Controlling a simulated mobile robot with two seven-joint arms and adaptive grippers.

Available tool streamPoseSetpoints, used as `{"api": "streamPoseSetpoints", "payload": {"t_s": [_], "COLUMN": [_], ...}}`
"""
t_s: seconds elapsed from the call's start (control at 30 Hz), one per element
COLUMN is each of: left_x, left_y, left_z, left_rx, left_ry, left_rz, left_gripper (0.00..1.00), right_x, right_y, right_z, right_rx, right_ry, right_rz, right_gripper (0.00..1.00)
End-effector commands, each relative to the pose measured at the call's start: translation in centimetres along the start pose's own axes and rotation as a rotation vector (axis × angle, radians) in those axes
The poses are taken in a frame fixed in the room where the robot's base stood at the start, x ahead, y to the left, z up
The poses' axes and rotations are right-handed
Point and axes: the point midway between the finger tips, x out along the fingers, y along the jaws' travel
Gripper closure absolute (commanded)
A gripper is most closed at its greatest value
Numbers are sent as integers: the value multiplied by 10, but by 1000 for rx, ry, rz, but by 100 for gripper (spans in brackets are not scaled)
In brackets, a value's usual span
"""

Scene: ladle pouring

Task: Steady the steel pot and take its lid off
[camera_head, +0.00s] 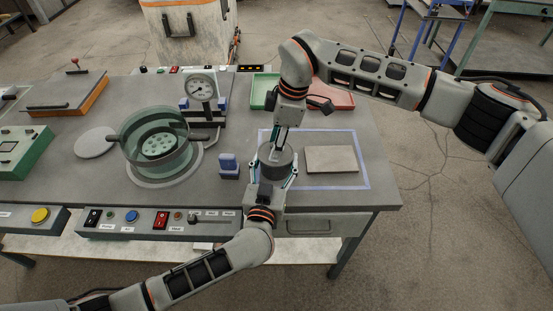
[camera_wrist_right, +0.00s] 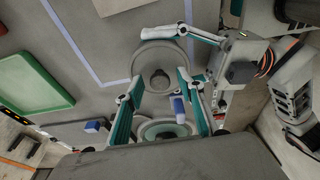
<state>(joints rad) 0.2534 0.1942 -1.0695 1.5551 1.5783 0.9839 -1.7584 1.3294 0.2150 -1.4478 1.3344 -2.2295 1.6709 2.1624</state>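The steel pot (camera_head: 276,174) stands upright at the left side of the blue-outlined area. It also shows from above in the right wrist view (camera_wrist_right: 145,62), with a round lid and dark knob (camera_wrist_right: 160,80) on top. My left gripper (camera_head: 275,176) reaches in from the front, with a finger against each side of the pot. My right gripper (camera_head: 281,147) points down just above the lid. In the right wrist view its teal fingers (camera_wrist_right: 157,88) are spread apart, with the knob appearing between them. Whether they touch the knob is unclear.
A flat beige plate (camera_head: 332,160) lies right of the pot. A blue fixture (camera_head: 229,167) stands close on its left, with a green glass vessel (camera_head: 133,150) further left. Green (camera_head: 262,91) and red (camera_head: 343,102) trays lie behind. A switch panel (camera_head: 147,222) runs along the front edge.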

Motion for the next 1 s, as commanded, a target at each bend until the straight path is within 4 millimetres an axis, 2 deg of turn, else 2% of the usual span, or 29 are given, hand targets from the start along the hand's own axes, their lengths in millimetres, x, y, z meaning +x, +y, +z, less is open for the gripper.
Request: {"api": "streamPoseSetpoints", "payload": {"t_s": [0.03,0.5,0.57,0.7,1.0], "left_x": [-2,-2,-2,-2,-2], "left_y": [5,7,8,8,8], "left_z": [-3,-4,-4,-4,-5], "left_rx": [1,2,2,2,1], "left_ry": [8,12,12,12,12], "left_rz": [9,14,14,14,14], "left_gripper": [71,71,71,71,71], "right_x": [14,11,10,8,4], "right_y": [-2,0,0,0,0], "right_z": [8,8,8,8,8], "right_rx": [1,1,1,2,4], "right_ry": [-16,-16,-16,-16,-17], "right_rz": [-5,-1,-1,-1,-2], "right_gripper": [84,85,87,100,100]}}
